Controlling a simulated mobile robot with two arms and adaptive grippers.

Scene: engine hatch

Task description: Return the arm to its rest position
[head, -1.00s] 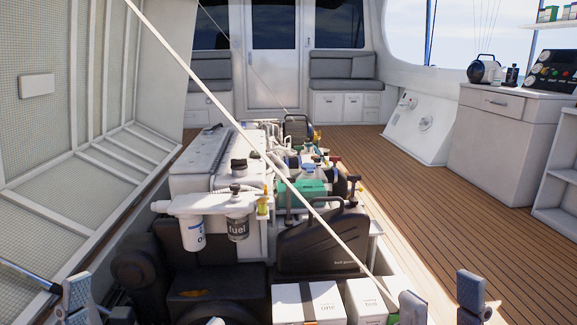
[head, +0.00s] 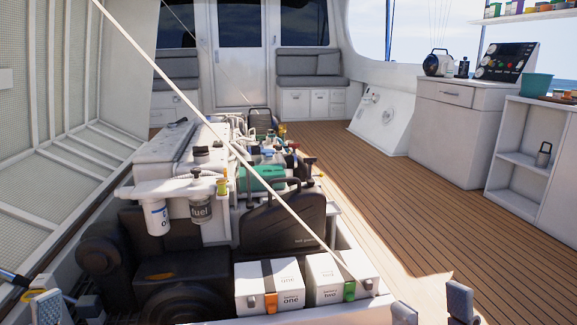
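My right gripper (head: 433,306) is at the bottom edge, right of centre. Its two fingers stand apart with nothing between them, over the deck side of the hatch opening. My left gripper (head: 68,308) is at the bottom left corner, only partly in view and dark, so its opening is unclear. The open hatch lid (head: 60,110) stands on the left. A thin white rod (head: 200,105) slants from the lid down to the front right of the opening. The engine (head: 175,150) lies in the opening.
Battery one (head: 268,294) and battery two (head: 325,291) sit at the front of the opening, close to my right gripper. The fuel filter (head: 200,208) and a black panel (head: 290,225) are behind them. Wooden deck (head: 420,215) is clear on the right, before the cabinet (head: 455,130).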

